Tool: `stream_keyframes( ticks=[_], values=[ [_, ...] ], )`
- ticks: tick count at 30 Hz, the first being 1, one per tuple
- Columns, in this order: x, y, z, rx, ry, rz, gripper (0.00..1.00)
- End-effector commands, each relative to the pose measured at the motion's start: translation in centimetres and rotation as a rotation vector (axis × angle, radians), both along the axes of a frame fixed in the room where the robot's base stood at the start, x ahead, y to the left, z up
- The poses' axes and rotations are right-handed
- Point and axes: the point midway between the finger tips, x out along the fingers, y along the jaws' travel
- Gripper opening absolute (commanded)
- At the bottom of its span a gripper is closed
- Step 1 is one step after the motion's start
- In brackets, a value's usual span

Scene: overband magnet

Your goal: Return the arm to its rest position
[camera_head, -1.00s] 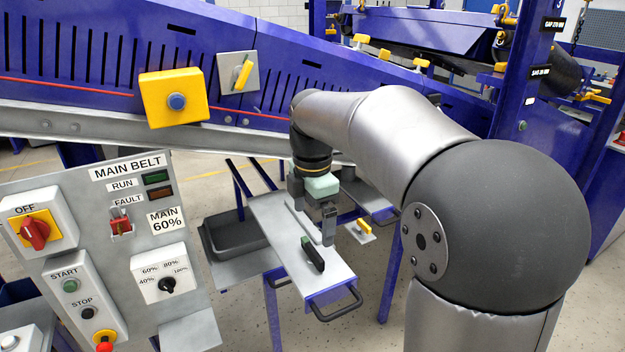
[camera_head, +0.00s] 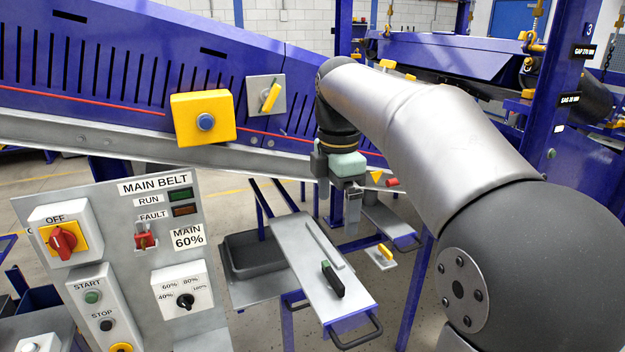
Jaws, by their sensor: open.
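My arm reaches in from the right side of the picture, bent at its large dark joint. My gripper (camera_head: 338,211) hangs at its end, pointing down with fingers apart and nothing seen between them. It appears above the far part of a grey metal shelf (camera_head: 306,262). A dark handle-like piece with a green end (camera_head: 333,279) lies on the shelf, apart from the gripper.
A control panel (camera_head: 128,240) with switches and buttons stands at left. Behind is a blue conveyor frame (camera_head: 100,70) with a yellow button box (camera_head: 204,117). A dark bin (camera_head: 250,256) sits beside the shelf. A blue post (camera_head: 562,100) rises at right.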

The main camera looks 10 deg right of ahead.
Motion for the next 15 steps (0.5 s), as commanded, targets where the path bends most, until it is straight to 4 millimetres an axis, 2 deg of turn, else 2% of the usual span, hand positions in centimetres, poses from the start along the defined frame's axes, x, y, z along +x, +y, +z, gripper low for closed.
stream_keyframes(
  ticks=[5,12,15],
  values=[
    [-4.4,0.4,-4.3,-0.013,-0.013,-0.378,1.0],
    [-13.9,0.2,-13.7,0.014,-0.052,-1.148,1.0],
    [-17.4,0.1,-17.1,0.034,-0.053,-1.403,1.0]
  ],
)
